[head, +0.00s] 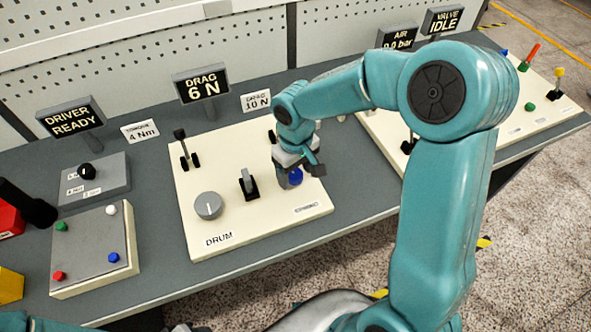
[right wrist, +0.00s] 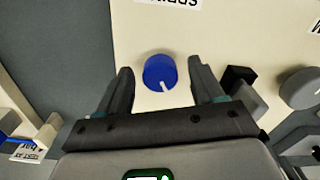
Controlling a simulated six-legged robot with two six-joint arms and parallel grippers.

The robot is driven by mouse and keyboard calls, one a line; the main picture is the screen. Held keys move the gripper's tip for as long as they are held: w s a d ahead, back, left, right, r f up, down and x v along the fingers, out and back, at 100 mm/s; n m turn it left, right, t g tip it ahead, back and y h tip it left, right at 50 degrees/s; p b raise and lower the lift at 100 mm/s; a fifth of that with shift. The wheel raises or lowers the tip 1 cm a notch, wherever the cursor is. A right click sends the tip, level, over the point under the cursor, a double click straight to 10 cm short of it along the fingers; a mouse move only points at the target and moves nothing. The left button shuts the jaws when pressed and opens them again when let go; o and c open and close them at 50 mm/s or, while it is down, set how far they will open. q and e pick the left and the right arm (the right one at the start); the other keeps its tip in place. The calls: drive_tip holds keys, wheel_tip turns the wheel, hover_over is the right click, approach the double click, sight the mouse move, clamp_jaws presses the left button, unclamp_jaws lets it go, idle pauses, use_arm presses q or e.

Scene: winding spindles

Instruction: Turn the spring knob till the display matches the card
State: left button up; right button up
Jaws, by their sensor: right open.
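The blue spring knob (head: 296,176) sits at the right of the cream DRUM panel (head: 240,228), partly hidden by my right gripper (head: 288,172). In the right wrist view the blue knob (right wrist: 160,72) lies between the two spread fingers of my right gripper (right wrist: 160,80), with a gap on each side. Its white pointer mark points toward the gripper's palm. The display (head: 202,88) reads DRAG 6 N. The card (head: 256,101) to its right reads 10 N. My left gripper is out of view.
A button box (head: 95,250) is at left. More panels lie to the right.

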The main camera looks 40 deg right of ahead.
drive_tip(key=shift+f, duration=0.15)
drive_tip(key=c, duration=1.1)
drive_tip(key=shift+o, duration=0.2)
